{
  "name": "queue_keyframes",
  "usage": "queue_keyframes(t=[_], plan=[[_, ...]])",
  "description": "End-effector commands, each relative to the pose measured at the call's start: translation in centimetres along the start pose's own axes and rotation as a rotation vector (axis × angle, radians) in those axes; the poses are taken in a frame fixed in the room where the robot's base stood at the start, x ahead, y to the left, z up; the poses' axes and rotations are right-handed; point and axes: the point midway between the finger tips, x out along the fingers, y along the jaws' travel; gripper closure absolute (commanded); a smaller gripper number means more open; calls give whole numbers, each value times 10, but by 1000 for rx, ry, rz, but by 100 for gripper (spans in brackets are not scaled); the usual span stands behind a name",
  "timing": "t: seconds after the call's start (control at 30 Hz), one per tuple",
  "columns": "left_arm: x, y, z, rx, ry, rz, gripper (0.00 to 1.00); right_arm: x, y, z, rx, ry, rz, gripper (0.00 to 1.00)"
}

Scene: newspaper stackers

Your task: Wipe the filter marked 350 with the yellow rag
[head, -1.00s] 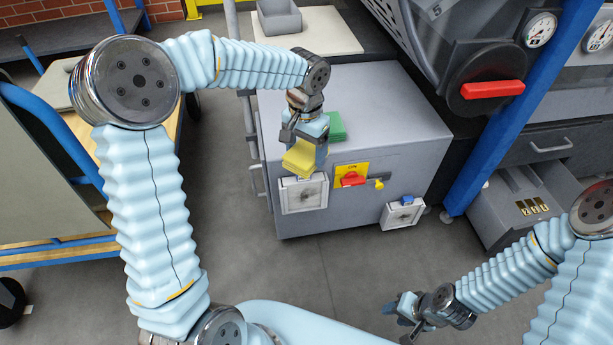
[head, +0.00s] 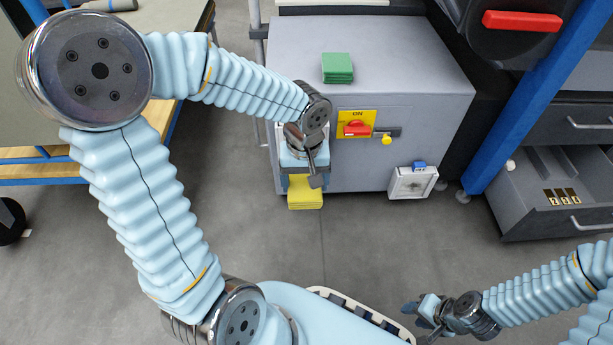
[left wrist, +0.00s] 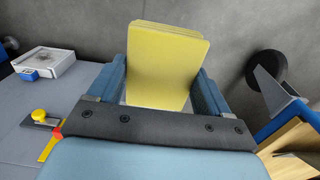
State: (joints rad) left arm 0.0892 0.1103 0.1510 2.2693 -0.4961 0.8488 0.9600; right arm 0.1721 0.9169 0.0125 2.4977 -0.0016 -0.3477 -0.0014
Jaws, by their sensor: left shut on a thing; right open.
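My left gripper (head: 304,181) is shut on the yellow rag (head: 305,194), a folded stack, in front of the grey cabinet. The rag also shows between the fingers in the left wrist view (left wrist: 165,65). A white square filter (head: 411,183) with a blue tab is on the cabinet's lower right front, apart from the rag. It also shows in the left wrist view (left wrist: 45,65). Another filter on the cabinet's left front is almost wholly hidden behind my left gripper. No number is legible on either. My right gripper (head: 424,314) is open and empty, low at right.
The grey cabinet (head: 400,75) carries a green folded stack (head: 337,67) on top. A red switch (head: 356,128) on a yellow plate and a yellow knob (head: 387,139) stick out in front. A blue post (head: 525,110) and drawer (head: 545,190) stand right. Floor in front is clear.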

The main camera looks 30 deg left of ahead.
Motion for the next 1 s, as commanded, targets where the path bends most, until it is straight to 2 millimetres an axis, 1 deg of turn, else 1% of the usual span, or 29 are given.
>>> queue_keyframes(t=[0.07, 0.17, 0.27, 0.8, 0.87, 1.0], plan=[[2, 0, 0, -1, 0, 1, 51, 4, 1, 0, 0, 0, 0, 57], [3, 0, -6, -1, -1, 0, 51, 3, 1, 0, 0, 1, 0, 57], [7, 0, -17, 0, -1, 0, 51, 5, 2, 0, 0, 1, 0, 57], [29, 0, -86, 0, -1, 0, 51, 7, 3, 0, 1, 2, 0, 57], [31, 0, -92, -1, -1, 0, 51, 7, 3, 0, 1, 2, 0, 57], [29, 0, -102, 0, -1, 0, 51, 3, 1, 0, 1, 1, 0, 57]])
